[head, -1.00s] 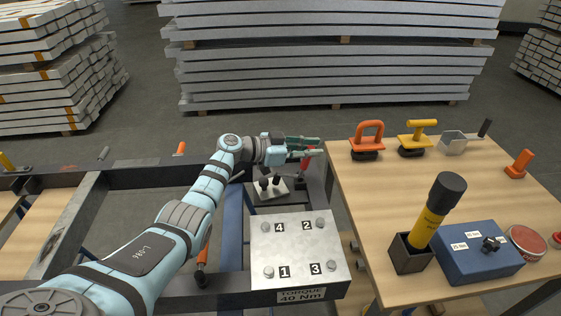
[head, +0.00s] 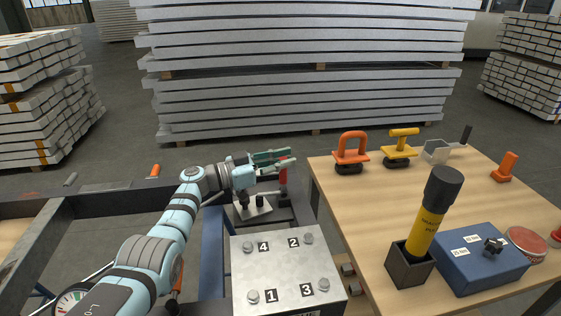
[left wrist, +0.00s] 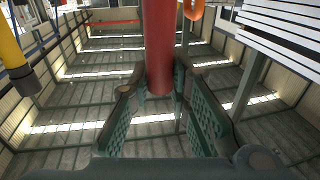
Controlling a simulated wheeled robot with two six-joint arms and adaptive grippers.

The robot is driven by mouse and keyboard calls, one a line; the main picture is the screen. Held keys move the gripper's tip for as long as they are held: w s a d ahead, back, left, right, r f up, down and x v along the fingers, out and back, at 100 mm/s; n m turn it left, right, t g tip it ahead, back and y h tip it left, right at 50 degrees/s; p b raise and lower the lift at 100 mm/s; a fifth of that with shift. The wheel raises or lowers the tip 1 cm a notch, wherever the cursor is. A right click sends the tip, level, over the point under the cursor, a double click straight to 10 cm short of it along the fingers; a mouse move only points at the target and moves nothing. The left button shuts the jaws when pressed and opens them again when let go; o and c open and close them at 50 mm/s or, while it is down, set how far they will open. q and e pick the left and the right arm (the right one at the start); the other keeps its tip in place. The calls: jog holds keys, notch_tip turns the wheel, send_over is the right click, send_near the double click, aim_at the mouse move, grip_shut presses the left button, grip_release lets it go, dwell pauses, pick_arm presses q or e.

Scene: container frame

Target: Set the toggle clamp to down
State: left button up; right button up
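The toggle clamp has a red handle (head: 284,172) that stands upright at the far right part of the frame, beside a grey plate (head: 262,214) with black knobs. My left gripper (head: 276,160) is at the top of this handle, its green-padded fingers spread. In the left wrist view the red handle (left wrist: 158,48) comes down between the two fingers (left wrist: 162,112), with gaps visible on both sides. The gripper looks open around the handle, not closed on it. The lower clamp mechanism is partly hidden or too small to make out. My right gripper is not in view.
A numbered bolt plate (head: 288,272) lies in front of the clamp. To the right is a wooden table (head: 360,215) with orange and yellow handled tools, a yellow torque tool (head: 428,228) and a blue box (head: 480,258). Dark frame beams (head: 90,195) extend left.

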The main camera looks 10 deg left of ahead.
pick_arm(q)
jog(key=o, duration=0.5)
jog(key=shift+s+d+f, duration=0.1)
jog(key=shift+f, duration=0.05)
notch_tip(320, 180, up, 10)
jog(key=shift+r, duration=0.1)
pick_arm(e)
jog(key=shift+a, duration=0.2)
